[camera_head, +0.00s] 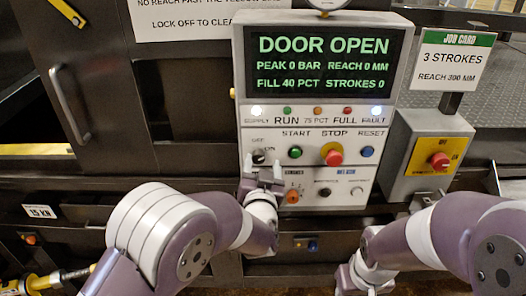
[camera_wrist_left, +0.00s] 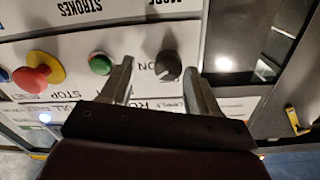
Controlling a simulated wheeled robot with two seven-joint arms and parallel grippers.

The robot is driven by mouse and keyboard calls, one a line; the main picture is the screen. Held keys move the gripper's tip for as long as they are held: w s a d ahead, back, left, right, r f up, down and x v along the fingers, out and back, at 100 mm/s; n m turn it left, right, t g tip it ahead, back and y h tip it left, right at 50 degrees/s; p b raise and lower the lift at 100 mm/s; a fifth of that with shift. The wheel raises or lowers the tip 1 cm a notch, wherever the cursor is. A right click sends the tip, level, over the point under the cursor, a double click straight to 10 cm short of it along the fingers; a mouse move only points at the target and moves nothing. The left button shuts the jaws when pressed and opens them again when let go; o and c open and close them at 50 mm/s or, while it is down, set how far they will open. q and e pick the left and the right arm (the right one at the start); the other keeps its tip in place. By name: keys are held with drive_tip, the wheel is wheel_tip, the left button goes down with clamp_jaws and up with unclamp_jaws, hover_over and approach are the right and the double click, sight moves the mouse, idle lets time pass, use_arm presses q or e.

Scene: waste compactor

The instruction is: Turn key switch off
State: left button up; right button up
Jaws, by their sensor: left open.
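The key switch (camera_head: 259,157) is a small dark round knob at the left of the panel's control row, with OFF printed above it and ON to its right. Its exact turn is too small to tell. My left gripper (camera_head: 263,178) is open just below and in front of it. In the left wrist view, the key switch (camera_wrist_left: 168,66) shows between the two spread fingers of my left gripper (camera_wrist_left: 159,72), nearer the right one. I see no clear contact. My right arm shows at the lower right; its fingers are not visible.
Right of the key switch are the green start button (camera_head: 295,152), the red stop button (camera_head: 333,155) on yellow and the blue reset button (camera_head: 367,152). An orange selector (camera_head: 292,196) sits below. The screen (camera_head: 323,63) reads DOOR OPEN. A yellow-plated red switch (camera_head: 439,160) stands right.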

use_arm(q)
drive_tip(key=shift+w+a+r, duration=0.1)
drive_tip(key=shift+w+a, duration=0.1)
drive_tip(key=shift+w, duration=0.3)
drive_tip(key=shift+w+a, duration=0.2)
drive_tip(key=shift+w, duration=0.25)
drive_tip(key=shift+w+a+p, duration=0.15)
drive_tip(key=shift+a+p, duration=0.15)
drive_tip(key=shift+a, duration=0.1)
drive_tip(key=shift+d, duration=0.5)
drive_tip(key=c, duration=0.9)
drive_tip(key=shift+a, duration=0.25)
drive_tip(key=shift+c, duration=0.7)
drive_tip(key=shift+d, duration=0.1)
use_arm(e)
drive_tip(key=shift+s+a+r, duration=0.1)
drive_tip(key=shift+a+r, duration=0.35)
drive_tip(key=shift+r, duration=0.2)
drive_tip(key=shift+f, duration=0.1)
